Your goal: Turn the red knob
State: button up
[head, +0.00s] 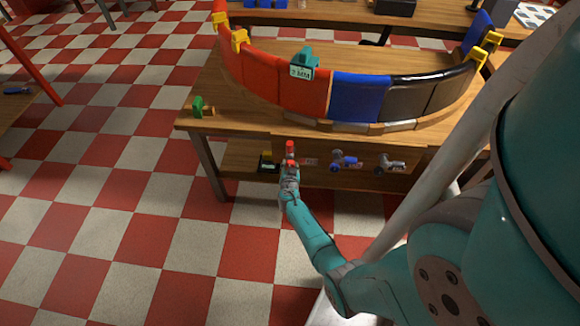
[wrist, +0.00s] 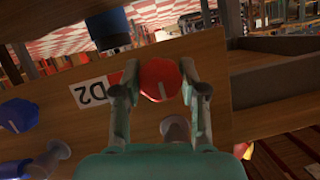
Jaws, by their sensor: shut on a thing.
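The red knob (wrist: 159,80) sits on the wooden front panel of the workbench. In the wrist view it shows as a red faceted disc with a pale line on its face. My gripper (wrist: 158,84) has one finger on each side of the knob and is shut on it. In the head view the red knob (head: 290,149) shows at the end of my gripper (head: 290,168), at the bench front. My gripper hides part of the panel around it there.
A D2 label (wrist: 92,93) is beside the red knob. A blue knob (wrist: 18,115) is further left in the wrist view. Blue and grey valve fittings (head: 345,160) are on the panel right of my gripper. A curved red, blue and black ring section (head: 357,97) stands on the bench above.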

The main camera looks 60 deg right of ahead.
jog(key=shift+w+n+g+h, duration=0.1)
jog(key=shift+n+g+h, duration=0.2)
jog(key=shift+n+g, duration=0.55)
jog(key=n+g+h, duration=0.1)
jog(key=n, duration=0.2)
jog(key=shift+g, duration=0.25)
jog(key=n+g+h, duration=0.1)
jog(key=n, duration=0.2)
jog(key=shift+n+g+h, duration=0.8)
jog(key=shift+n, duration=0.85)
jog(key=o, duration=1.2)
jog(key=shift+c, duration=0.2)
